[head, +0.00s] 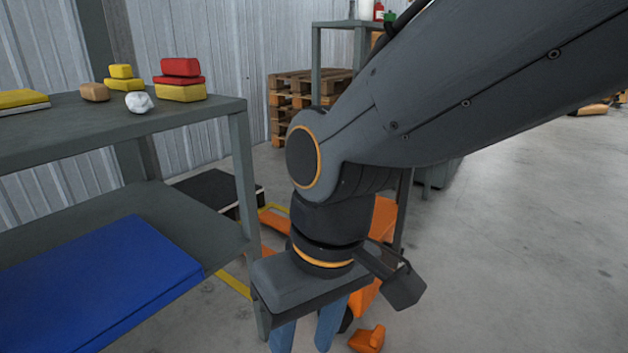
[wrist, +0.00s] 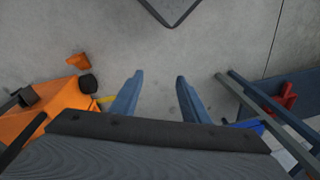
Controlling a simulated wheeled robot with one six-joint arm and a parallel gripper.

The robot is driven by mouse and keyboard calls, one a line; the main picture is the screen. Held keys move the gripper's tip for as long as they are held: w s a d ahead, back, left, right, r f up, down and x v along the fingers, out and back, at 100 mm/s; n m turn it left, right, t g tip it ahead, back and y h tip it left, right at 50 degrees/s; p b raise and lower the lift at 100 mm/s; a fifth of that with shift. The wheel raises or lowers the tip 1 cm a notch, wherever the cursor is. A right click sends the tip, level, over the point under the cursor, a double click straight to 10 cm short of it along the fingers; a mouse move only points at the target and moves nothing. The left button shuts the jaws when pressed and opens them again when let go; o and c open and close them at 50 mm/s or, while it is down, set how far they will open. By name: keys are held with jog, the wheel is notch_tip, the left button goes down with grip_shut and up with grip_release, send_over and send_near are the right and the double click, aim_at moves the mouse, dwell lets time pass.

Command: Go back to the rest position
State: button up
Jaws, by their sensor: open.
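My gripper (head: 305,338) hangs at the end of my bent arm, pointing down, to the right of the grey shelf table (head: 60,128). Its two blue fingers are apart. They also show in the wrist view (wrist: 159,80), with only bare concrete floor between them and nothing held. The lower ends of the fingers are cut off by the bottom edge of the head view.
On the table top lie red, yellow and tan blocks (head: 180,90) and a white lump (head: 139,102). A blue panel (head: 95,285) lies on its lower shelf. Orange equipment (wrist: 60,119) stands close to my gripper. Wooden pallets (head: 290,100) stand behind.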

jog(key=shift+r+p, duration=0.45)
jog(key=shift+r, duration=0.05)
jog(key=d+r+m+p, duration=0.2)
jog(key=d+r+p, duration=0.5)
jog(key=p, duration=0.5)
jog(key=d+r+m+h+p, duration=0.1)
jog(key=d+r+m+p, duration=0.1)
jog(key=d+r+p, duration=0.5)
jog(key=d+r+m+p, duration=0.3)
jog(key=d+r+p, duration=0.3)
jog(key=r+p, duration=0.9)
jog(key=p, duration=0.4)
jog(key=shift+d+h, duration=0.3)
jog(key=shift+d, duration=0.1)
